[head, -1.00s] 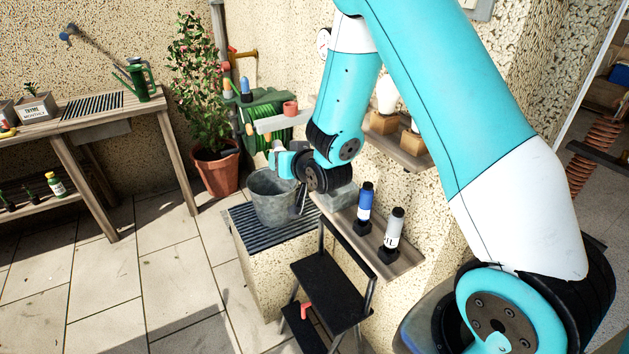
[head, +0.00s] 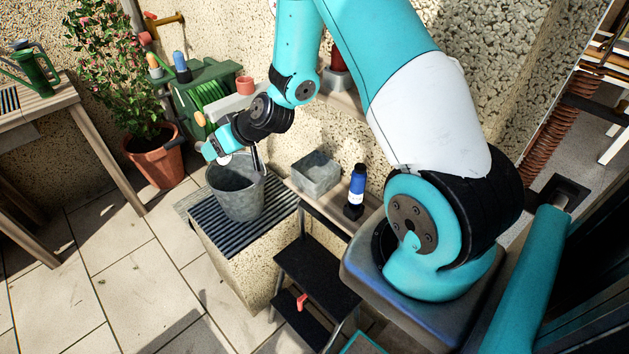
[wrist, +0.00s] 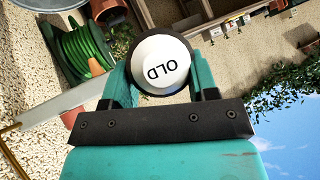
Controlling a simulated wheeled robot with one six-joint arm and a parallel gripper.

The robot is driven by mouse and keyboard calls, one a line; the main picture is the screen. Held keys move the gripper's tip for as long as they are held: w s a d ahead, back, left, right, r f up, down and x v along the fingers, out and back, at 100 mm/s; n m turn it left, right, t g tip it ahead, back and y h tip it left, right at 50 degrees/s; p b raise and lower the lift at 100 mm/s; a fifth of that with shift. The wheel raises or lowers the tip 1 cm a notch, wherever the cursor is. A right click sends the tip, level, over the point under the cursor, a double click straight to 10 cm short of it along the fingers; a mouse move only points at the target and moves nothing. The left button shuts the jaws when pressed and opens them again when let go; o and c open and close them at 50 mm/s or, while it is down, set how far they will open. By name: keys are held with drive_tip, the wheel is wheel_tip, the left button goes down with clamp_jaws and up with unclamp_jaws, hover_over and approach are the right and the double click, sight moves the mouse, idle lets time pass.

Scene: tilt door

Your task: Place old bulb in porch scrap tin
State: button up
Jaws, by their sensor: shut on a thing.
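In the head view my gripper is at the upper left rim of a grey metal bucket (head: 237,192), and the bulb is hard to make out. A grey open square tin (head: 316,175) stands on a wooden ledge to the right of the bucket. I see no label showing which container is the scrap tin.
The bucket stands on a slatted grate (head: 225,226) over a stone block. A blue bottle (head: 356,188) stands on the ledge beside the square tin. A black step stool (head: 318,277) is in front. A green hose reel (head: 207,95) and potted plant (head: 158,160) are behind.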

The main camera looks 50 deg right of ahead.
drive_tip(key=s+f+n+g, duration=0.1)
drive_tip(key=n+g, duration=0.1)
drive_tip(key=s+f+n+g+y, duration=0.1)
drive_tip(key=n+g, duration=0.1)
drive_tip(key=g, duration=0.1)
drive_tip(key=f+n+g, duration=0.1)
drive_tip(key=n+g, duration=0.1)
drive_tip(key=shift+s+d+f, duration=0.15)
drive_tip(key=shift+s+f, duration=0.2)
drive_tip(key=shift+s, duration=0.05)
drive_tip(key=s+d+f+n+h, duration=0.2)
drive_tip(key=s+n+h, duration=0.35)
drive_tip(key=n, duration=0.25)
drive_tip(key=s+d+f+n+h, duration=0.2)
drive_tip(key=s+n+h, duration=0.3)
drive_tip(key=n, duration=0.4)
drive_tip(key=w+d+p, duration=0.2)
drive_tip(key=d+p, duration=0.1)
drive_tip(key=d, duration=0.6)
drive_tip(key=w+d+f+h+p, duration=0.1)
drive_tip(key=w+d+p, duration=0.2)
drive_tip(key=d, duration=0.5)
drive_tip(key=shift+d+g+p, duration=0.35)
drive_tip(key=shift+g+p, duration=0.05)
drive_tip(key=shift+p, duration=0.4)
drive_tip(key=shift+f, duration=0.1)
drive_tip(key=shift+f+b, duration=0.5)
drive_tip(key=shift+f, duration=0.05)
